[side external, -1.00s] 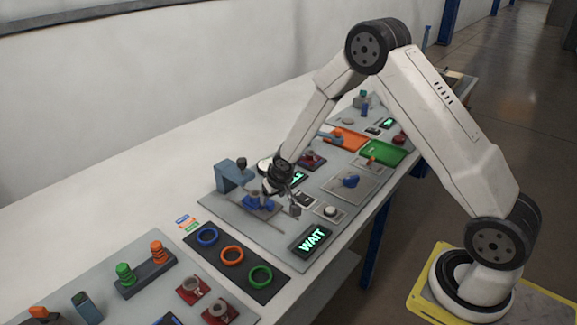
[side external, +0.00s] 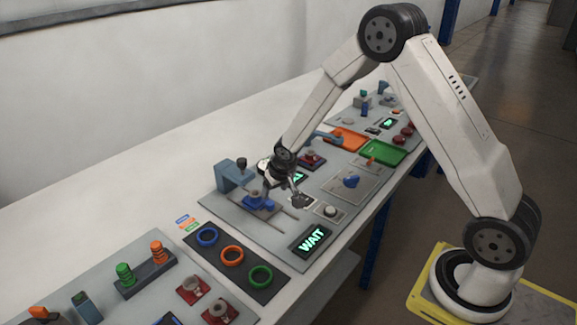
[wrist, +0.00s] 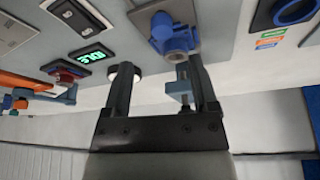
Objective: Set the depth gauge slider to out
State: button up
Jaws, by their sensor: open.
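A blue-grey bracket with a dark knob (side external: 236,173) stands at the back left of the grey panel. The blue block shows in the wrist view (wrist: 172,38), just beyond the fingertips. My gripper (wrist: 160,68) is open, its dark fingers apart, with a blue-grey clamp-like part (wrist: 180,88) showing between them near the right finger. In the side view my gripper (side external: 282,190) hangs just right of the blue block. Contact cannot be told.
A WAIT display (side external: 312,239) and a white round button (side external: 330,210) lie right of the rails. Blue, orange and green rings (side external: 231,255) lie on a dark mat in front. Orange (side external: 350,139) and green (side external: 383,152) trays lie behind.

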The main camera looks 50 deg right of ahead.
aim_at(269, 202)
jog(key=shift+w+d+g, duration=0.65)
jog(key=shift+w+g, duration=0.25)
jog(key=shift+g, duration=0.2)
jog(key=shift+w+r+g, duration=0.1)
jog(key=shift+w+g, duration=0.25)
jog(key=shift+g, duration=0.15)
jog(key=shift+w+a+r+g+y, duration=0.25)
jog(key=shift+a+g+y, duration=0.1)
jog(key=shift+g+y, duration=0.2)
jog(key=shift+f, duration=0.1)
jog(key=shift+f, duration=3.85)
grip_shut()
